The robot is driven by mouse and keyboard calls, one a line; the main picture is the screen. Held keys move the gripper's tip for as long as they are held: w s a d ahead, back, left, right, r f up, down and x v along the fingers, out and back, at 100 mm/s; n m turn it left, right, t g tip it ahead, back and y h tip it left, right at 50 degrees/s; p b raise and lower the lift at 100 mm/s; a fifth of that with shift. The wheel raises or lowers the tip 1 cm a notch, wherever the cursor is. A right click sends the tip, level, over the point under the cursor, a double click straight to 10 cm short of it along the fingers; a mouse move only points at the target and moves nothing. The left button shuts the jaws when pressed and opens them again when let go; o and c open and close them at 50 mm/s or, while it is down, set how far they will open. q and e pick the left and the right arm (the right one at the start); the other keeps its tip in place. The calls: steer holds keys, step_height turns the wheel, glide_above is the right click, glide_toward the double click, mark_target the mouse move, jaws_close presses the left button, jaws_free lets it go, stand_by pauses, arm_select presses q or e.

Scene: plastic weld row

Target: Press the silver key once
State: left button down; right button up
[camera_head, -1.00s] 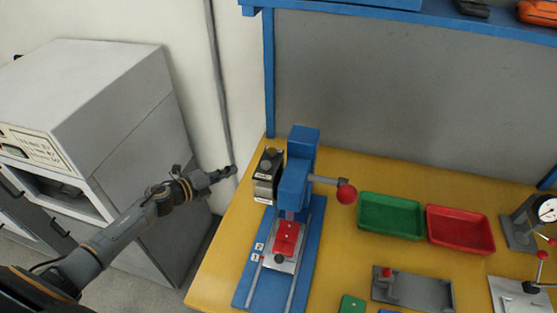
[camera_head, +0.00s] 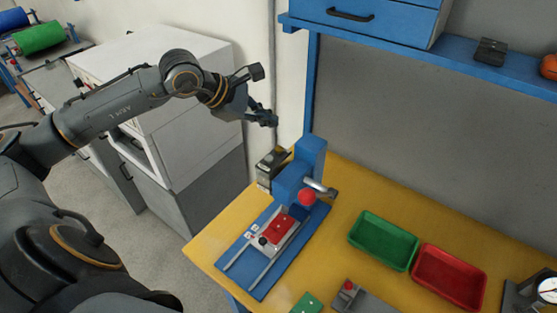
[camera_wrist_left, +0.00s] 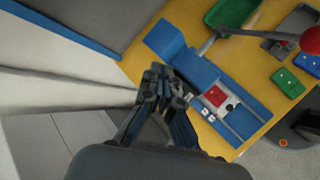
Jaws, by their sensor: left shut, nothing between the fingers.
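A blue press (camera_head: 312,158) stands on a blue base on the yellow bench, with a red-knobbed lever (camera_head: 307,197). A small dark box (camera_head: 271,168) is attached at its left side; its top has greyish parts, but I cannot tell whether one is the silver key. Small white marked pieces (camera_head: 252,231) sit on the base, beside the red block (camera_head: 279,228). My left gripper (camera_head: 268,119) is shut and empty, above and behind the dark box, apart from it. In the left wrist view my gripper (camera_wrist_left: 165,78) covers part of the press's side. My right gripper is out of view.
Green (camera_head: 384,240) and red (camera_head: 449,277) trays lie right of the press. A blue shelf (camera_head: 460,58) crosses above, with a blue upright (camera_head: 311,90) close to my left gripper. A grey cabinet (camera_head: 185,120) stands left of the bench.

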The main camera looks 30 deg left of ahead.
mark_target(266, 159)
arm_select(q)
steer(key=f+b, duration=0.1)
steer(key=a+f+b, duration=0.1)
steer(key=f, duration=0.1)
steer(key=shift+f, duration=0.3)
step_height(266, 159, down, 5)
steer(key=b, duration=0.3)
steer(key=shift+w+r, duration=0.1)
steer(key=shift+f+b, duration=0.4)
steer(key=shift+b, duration=0.3)
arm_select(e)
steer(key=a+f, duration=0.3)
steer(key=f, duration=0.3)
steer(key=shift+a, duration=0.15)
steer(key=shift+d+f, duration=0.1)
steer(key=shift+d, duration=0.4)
